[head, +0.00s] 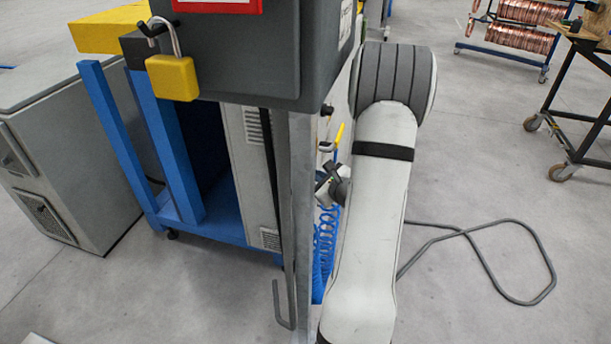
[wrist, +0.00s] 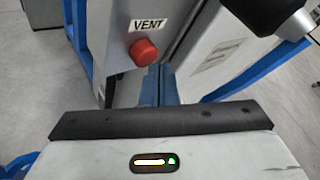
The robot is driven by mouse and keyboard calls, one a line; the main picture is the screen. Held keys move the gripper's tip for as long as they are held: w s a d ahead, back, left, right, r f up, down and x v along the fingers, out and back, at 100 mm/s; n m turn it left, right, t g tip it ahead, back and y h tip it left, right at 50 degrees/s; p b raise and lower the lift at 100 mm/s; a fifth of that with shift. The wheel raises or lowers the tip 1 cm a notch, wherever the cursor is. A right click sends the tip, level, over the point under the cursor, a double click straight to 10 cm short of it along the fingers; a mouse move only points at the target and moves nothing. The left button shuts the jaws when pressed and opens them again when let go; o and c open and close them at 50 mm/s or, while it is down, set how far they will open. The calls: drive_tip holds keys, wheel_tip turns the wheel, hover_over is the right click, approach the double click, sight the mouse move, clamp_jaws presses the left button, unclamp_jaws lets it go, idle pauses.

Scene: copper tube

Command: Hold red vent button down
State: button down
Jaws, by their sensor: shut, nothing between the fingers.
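The red vent button (wrist: 143,51) is a round red knob on a light grey panel in the wrist view, just below a white label reading VENT. My gripper (wrist: 160,122) shows at the bottom of the wrist view as a pale housing with a dark front edge and a small lit indicator. It is shut and empty. In the head view the button is not visible, and my arm hides part of the machine.
A blue-framed machine (head: 188,160) stands left of my arm, with a grey box and yellow padlock (head: 172,78) in front. A blue coiled hose (head: 325,240) hangs close beside my arm. A grey cable (head: 490,225) loops on the open floor at right. A dark trolley (head: 575,120) stands farther off.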

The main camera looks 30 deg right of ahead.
drive_tip(key=shift+w+a+b, duration=0.3)
drive_tip(key=shift+w+a, duration=0.05)
drive_tip(key=shift+w, duration=0.05)
idle(3.4)
idle(0.4)
drive_tip(key=shift+s+d, duration=0.6)
drive_tip(key=shift+s, duration=0.15)
drive_tip(key=s+d+b, duration=0.1)
drive_tip(key=s+d, duration=0.2)
drive_tip(key=shift+s+d, duration=0.15)
drive_tip(key=shift+s, duration=0.25)
idle(0.4)
